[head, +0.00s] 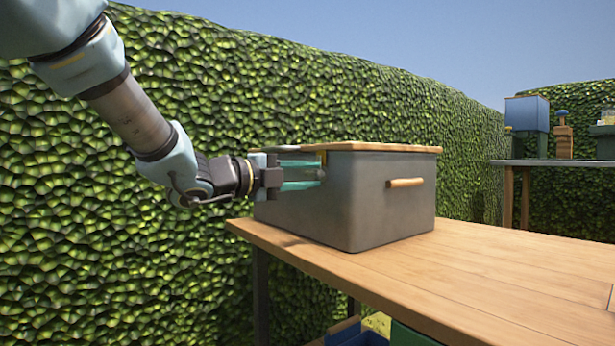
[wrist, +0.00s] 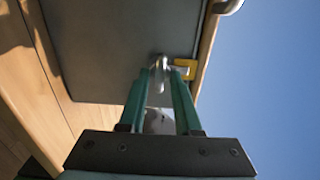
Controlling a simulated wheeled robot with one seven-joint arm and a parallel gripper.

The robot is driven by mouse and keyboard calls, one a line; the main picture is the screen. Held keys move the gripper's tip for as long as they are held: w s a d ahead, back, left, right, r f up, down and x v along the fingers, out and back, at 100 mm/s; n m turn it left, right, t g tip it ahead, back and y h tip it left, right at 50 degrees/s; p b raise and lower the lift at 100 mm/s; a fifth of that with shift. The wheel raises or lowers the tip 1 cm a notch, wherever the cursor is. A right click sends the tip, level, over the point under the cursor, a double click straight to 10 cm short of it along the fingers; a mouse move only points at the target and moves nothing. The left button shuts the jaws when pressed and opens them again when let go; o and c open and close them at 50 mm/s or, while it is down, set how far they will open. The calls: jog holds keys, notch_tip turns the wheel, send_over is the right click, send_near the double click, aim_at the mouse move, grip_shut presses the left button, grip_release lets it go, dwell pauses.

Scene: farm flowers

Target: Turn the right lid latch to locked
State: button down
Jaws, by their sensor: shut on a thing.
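A grey box (head: 385,215) with a wooden lid (head: 390,148) stands on the wooden table, and the lid lies flat on it. My gripper (head: 322,173) reaches in from the left at the box's near left side, just below the lid edge. In the wrist view, my gripper's teal fingers (wrist: 160,78) are closed on a small metal latch (wrist: 161,63) on the box wall. A yellow plate (wrist: 186,69) sits beside the latch at the lid edge. The fingers hide part of the latch, and its exact angle is hard to tell.
The table top (head: 480,270) is bare to the right of the box. A wooden handle (head: 405,183) sticks out of the box's side. A hedge (head: 120,230) stands behind. Another table (head: 560,162) with several objects is at the far right.

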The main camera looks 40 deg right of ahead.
jog(key=c, duration=0.6)
grip_release()
jog(key=a+p, duration=0.1)
jog(key=a, duration=0.2)
jog(key=a+p, duration=0.1)
jog(key=a, duration=0.3)
jog(key=a+p, duration=0.1)
jog(key=a, duration=0.3)
jog(key=shift+w, duration=0.3)
